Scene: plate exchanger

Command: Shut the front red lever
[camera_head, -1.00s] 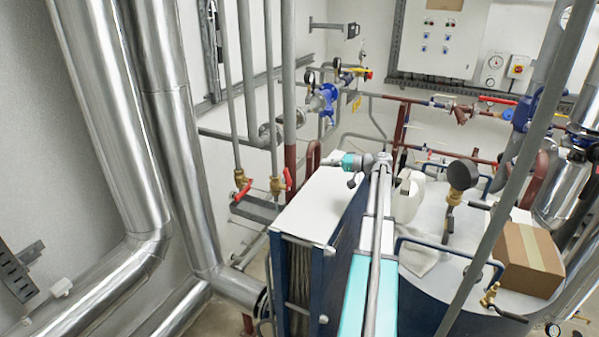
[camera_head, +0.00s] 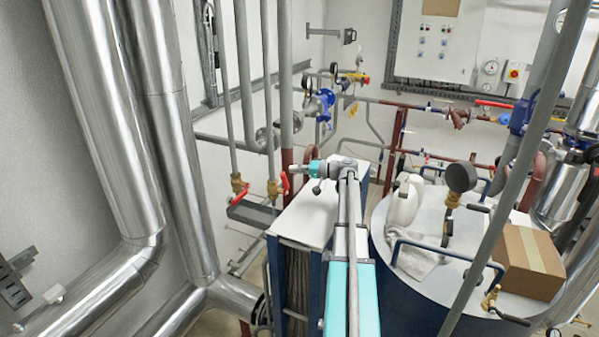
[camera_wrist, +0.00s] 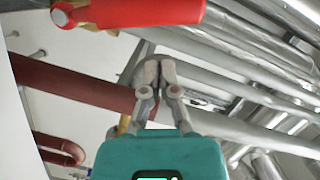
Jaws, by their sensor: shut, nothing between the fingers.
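Two red levers sit on brass valves on vertical grey pipes in the head view: a left red lever (camera_head: 240,194) and a right red lever (camera_head: 285,183). Which one is the front lever is not certain from the picture. My gripper (camera_head: 292,170) is shut and empty, pointing left, close to the right lever in the picture. In the wrist view a large red lever (camera_wrist: 150,12) crosses the top edge. The shut fingertips (camera_wrist: 155,72) are below it in the picture, with no clear contact. The valve body is mostly out of that view.
A white-topped unit (camera_head: 305,215) stands under my arm. A dark red pipe (camera_wrist: 80,85) and several grey pipes (camera_wrist: 225,50) lie behind the fingers in the wrist view. A cardboard box (camera_head: 530,262) and a white canister (camera_head: 405,200) are on the tank at right.

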